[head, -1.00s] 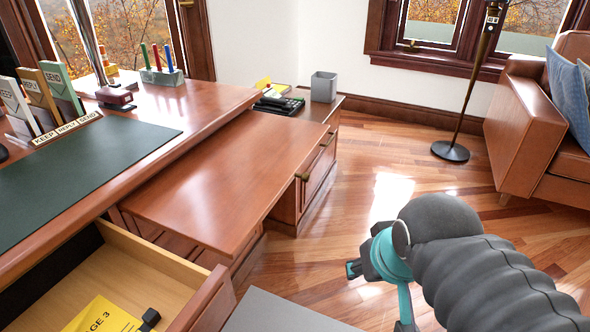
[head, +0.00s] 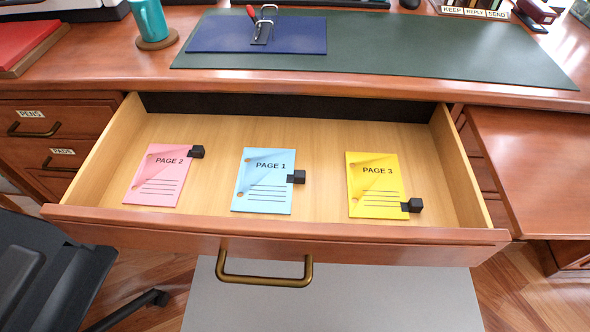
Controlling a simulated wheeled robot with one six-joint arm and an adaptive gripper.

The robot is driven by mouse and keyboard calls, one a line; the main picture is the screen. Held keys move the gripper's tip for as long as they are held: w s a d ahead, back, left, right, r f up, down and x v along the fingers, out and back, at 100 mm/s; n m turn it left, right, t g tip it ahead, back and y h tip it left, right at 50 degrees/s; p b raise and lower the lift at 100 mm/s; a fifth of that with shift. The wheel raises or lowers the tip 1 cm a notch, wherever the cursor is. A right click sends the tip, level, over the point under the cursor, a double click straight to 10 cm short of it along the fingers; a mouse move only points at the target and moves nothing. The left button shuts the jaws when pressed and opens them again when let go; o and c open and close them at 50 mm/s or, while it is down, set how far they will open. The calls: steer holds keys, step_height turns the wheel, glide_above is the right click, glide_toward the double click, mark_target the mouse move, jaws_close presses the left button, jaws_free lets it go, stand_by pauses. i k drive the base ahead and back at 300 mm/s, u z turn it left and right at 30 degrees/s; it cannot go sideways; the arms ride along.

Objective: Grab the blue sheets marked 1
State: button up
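The blue sheets marked PAGE 1 (head: 264,184) lie flat in the open drawer (head: 325,130), in the middle of three sets. A small black clip (head: 296,177) sits at their right edge, and two holes show along their left side. Pink sheets marked PAGE 2 (head: 160,178) lie to their left and yellow sheets marked PAGE 3 (head: 374,188) to their right, each with a black clip. The three sets are apart from each other. My gripper is not in the head view now.
The drawer front with its brass handle (head: 265,279) juts toward me. A black chair (head: 45,270) stands at the left. On the desk are a teal mug (head: 148,20), a blue folder (head: 225,34) with a metal ring mechanism and a green mat (head: 440,50).

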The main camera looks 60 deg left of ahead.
mark_target(266, 182)
steer(key=u, duration=3.05)
steer(key=k, duration=0.3)
steer(key=z, duration=0.45)
